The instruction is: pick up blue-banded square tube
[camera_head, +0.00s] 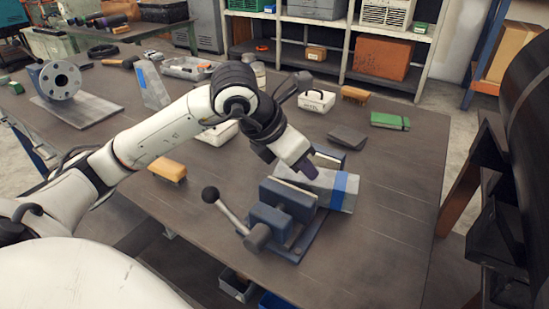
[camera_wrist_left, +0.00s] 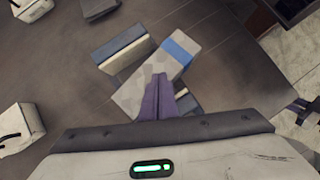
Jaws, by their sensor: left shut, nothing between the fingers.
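The blue-banded square tube (camera_head: 333,188) is a grey block-like tube with a blue band near its right end. It lies in the jaws of a blue-grey vise (camera_head: 285,205) on the workbench. In the left wrist view the tube (camera_wrist_left: 180,58) lies slantwise, its band toward the upper right. My left gripper (camera_head: 306,170) has purple fingers and is at the tube's left part; the fingers (camera_wrist_left: 158,84) are shut with nothing between them. They overlap the tube in the picture; I cannot tell whether they touch it. My right gripper is not in view.
The vise handle (camera_head: 225,208) sticks up at the left of the vise. A flanged pipe (camera_head: 61,80) stands at the far left. The bench's right front is clear.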

